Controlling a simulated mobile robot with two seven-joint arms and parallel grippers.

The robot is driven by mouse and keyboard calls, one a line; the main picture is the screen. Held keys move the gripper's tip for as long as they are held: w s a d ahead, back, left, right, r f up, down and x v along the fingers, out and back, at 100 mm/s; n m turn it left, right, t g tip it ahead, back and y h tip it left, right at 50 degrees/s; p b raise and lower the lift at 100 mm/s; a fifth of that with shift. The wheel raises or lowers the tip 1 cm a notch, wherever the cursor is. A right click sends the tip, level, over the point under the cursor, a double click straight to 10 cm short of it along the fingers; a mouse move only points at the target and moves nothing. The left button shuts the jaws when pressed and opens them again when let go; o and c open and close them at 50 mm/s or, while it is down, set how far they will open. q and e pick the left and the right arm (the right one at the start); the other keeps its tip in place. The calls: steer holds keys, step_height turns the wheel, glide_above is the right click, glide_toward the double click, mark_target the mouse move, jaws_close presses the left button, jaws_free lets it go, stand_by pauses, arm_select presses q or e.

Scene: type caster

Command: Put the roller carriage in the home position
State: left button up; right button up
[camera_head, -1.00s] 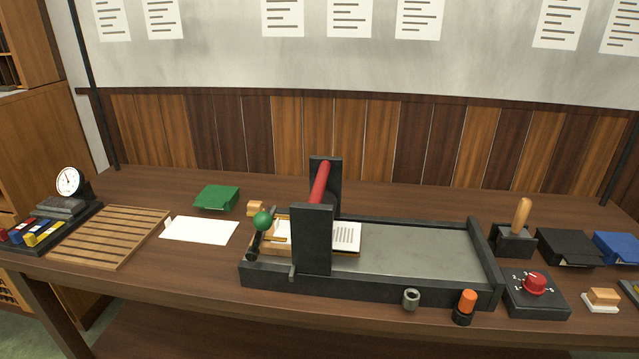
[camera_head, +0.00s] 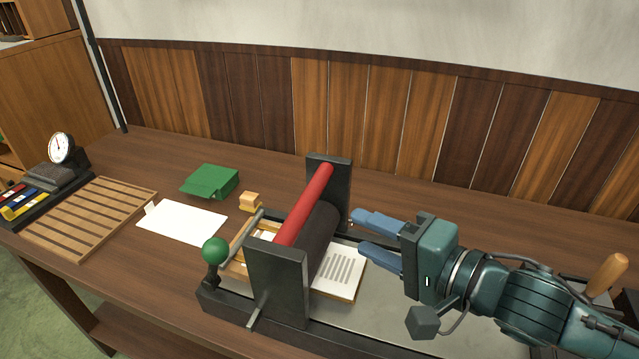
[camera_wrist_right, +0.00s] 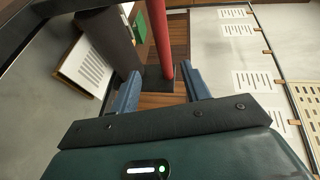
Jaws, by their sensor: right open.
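The roller carriage has two black upright side plates (camera_head: 278,285), a red bar (camera_head: 305,205) and a dark roller (camera_head: 322,235). It stands over the left part of the press bed (camera_head: 375,318), across a printed block (camera_head: 341,273). My right gripper (camera_head: 362,231) is open and empty, just right of the carriage, with its blue fingers pointing left towards it. In the right wrist view the red bar (camera_wrist_right: 162,40) lies ahead between the open fingers, and the dark roller (camera_wrist_right: 108,45) is to its left. I cannot tell whether anything touches. My left gripper is out of view.
A green-balled lever (camera_head: 215,252) stands at the bed's left end. A small wooden block (camera_head: 250,201), a green box (camera_head: 210,181), white paper (camera_head: 182,222) and a slatted wooden rack (camera_head: 90,215) lie to the left. A wooden handle (camera_head: 606,272) stands at right.

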mark_target(313, 205)
steer(key=shift+m, duration=0.3)
steer(key=b+x, duration=0.2)
steer(key=x, duration=0.2)
steer(key=b+x, duration=0.1)
steer(key=x, duration=0.3)
steer(key=b+x, duration=0.2)
steer(key=x, duration=0.2)
steer(key=shift+w+d+r+b, duration=0.1)
steer(key=shift+r+b, duration=0.2)
steer(key=shift+r, duration=0.05)
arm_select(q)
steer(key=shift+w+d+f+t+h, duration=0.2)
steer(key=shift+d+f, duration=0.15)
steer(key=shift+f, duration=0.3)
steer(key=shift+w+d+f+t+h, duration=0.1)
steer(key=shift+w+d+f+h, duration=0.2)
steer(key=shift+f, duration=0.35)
arm_select(e)
steer(key=shift+w+a+f, duration=0.2)
steer(key=shift+w+a, duration=0.2)
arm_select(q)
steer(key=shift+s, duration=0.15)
arm_select(e)
steer(key=shift+c, duration=0.5)
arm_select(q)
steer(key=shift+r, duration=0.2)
arm_select(e)
jaws_close()
